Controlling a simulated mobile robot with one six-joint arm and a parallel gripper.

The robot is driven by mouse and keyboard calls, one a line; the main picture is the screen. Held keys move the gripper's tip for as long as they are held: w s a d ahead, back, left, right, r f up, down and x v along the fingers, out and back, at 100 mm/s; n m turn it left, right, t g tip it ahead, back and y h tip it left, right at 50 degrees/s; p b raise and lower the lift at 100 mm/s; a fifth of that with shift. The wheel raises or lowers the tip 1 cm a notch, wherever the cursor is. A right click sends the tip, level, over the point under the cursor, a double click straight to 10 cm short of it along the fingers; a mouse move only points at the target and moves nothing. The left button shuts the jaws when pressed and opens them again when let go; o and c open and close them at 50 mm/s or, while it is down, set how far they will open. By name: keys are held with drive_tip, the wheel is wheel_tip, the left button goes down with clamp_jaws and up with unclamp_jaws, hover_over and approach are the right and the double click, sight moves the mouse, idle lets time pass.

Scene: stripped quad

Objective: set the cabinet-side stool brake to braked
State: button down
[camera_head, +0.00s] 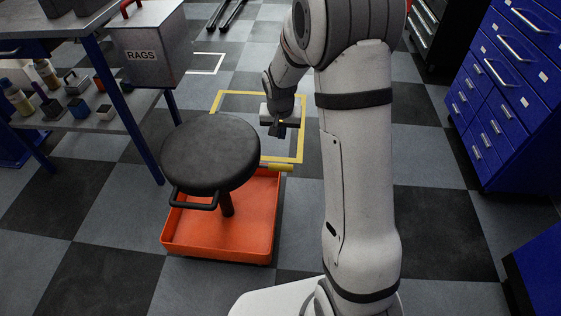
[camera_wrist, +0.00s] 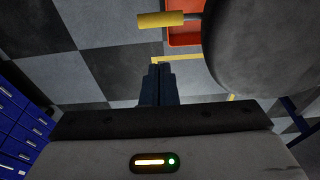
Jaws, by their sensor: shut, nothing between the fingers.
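The stool has a round black seat (camera_head: 210,152) on a short post above an orange tray base (camera_head: 222,233). A yellow brake handle (camera_head: 277,167) sticks out from the base on the side facing the blue cabinet. In the wrist view the yellow handle (camera_wrist: 160,19) lies beyond my fingertips, with the seat (camera_wrist: 262,50) to its right. My gripper (camera_head: 279,130) is shut and empty, beside the seat's right edge, above and behind the handle in the head view and apart from it. It also shows in the wrist view (camera_wrist: 160,70).
Blue drawer cabinets (camera_head: 510,85) stand at the right. A workbench (camera_head: 75,125) with small items and a RAGS bin (camera_head: 150,48) is at the left. A yellow square (camera_head: 235,93) is marked on the checkered floor. The floor between stool and cabinets is clear apart from my arm.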

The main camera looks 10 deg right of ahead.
drive_tip(key=b, duration=0.4)
approach(282, 165)
drive_tip(key=x, duration=0.2)
drive_tip(key=w+x, duration=0.1)
drive_tip(key=x, duration=0.2)
drive_tip(key=shift+w+d+f, duration=0.15)
drive_tip(key=shift+f, duration=0.05)
drive_tip(key=shift+f+b, duration=0.45)
drive_tip(key=shift+f, duration=0.2)
